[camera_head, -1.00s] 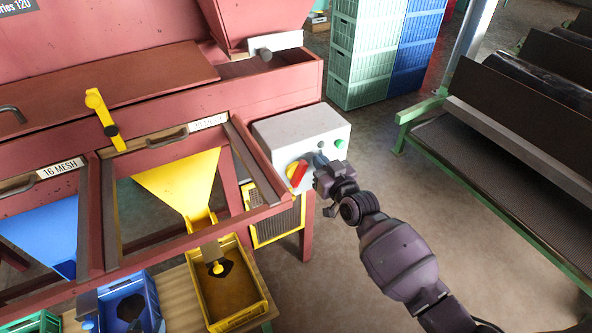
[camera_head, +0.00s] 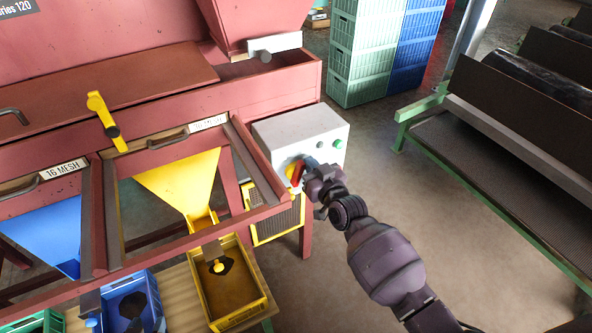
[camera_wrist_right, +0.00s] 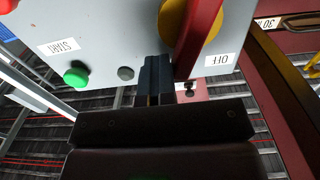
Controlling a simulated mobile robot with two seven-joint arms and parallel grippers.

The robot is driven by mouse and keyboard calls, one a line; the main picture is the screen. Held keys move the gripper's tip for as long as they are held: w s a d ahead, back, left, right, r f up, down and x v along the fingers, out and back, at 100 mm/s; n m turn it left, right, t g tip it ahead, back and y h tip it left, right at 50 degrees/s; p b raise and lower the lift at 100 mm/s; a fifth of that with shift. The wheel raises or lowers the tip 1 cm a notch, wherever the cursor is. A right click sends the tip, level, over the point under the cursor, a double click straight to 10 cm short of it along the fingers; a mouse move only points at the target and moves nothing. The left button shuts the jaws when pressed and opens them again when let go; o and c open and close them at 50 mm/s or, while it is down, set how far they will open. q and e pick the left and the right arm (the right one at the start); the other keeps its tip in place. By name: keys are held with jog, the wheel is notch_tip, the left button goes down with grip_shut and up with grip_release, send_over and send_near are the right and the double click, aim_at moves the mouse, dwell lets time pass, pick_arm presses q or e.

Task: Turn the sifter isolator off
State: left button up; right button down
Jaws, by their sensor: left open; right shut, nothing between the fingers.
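The isolator is a red handle (camera_head: 296,174) on a yellow disc, on the front of a grey control box (camera_head: 290,132). In the head view my right gripper (camera_head: 309,166) is in front of it and partly hides it. In the right wrist view the red handle (camera_wrist_right: 198,38) slants across the yellow disc (camera_wrist_right: 178,22), and an OFF label (camera_wrist_right: 219,60) lies to its right. The shut, empty fingers of my right gripper (camera_wrist_right: 155,82) are just left of the handle; I cannot tell whether they touch it. My left gripper is not in view.
A green button (camera_wrist_right: 76,76) by a START label (camera_wrist_right: 58,46) and a dark round knob (camera_wrist_right: 126,73) are on the same panel. The red sifter frame (camera_head: 270,90) is to the left, with yellow (camera_head: 228,315) and blue bins below.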

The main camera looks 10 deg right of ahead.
jog(key=shift+s+a+f, duration=0.2)
jog(key=shift+a+f, duration=0.1)
jog(key=shift+s+d+p, duration=0.2)
jog(key=shift+s+p, duration=0.2)
jog(key=shift+p, duration=0.05)
jog(key=s+d+r+p, duration=0.1)
jog(key=s+d+p, duration=0.1)
jog(key=s, duration=0.3)
jog(key=shift+d+r, duration=0.2)
jog(key=shift+d, duration=0.4)
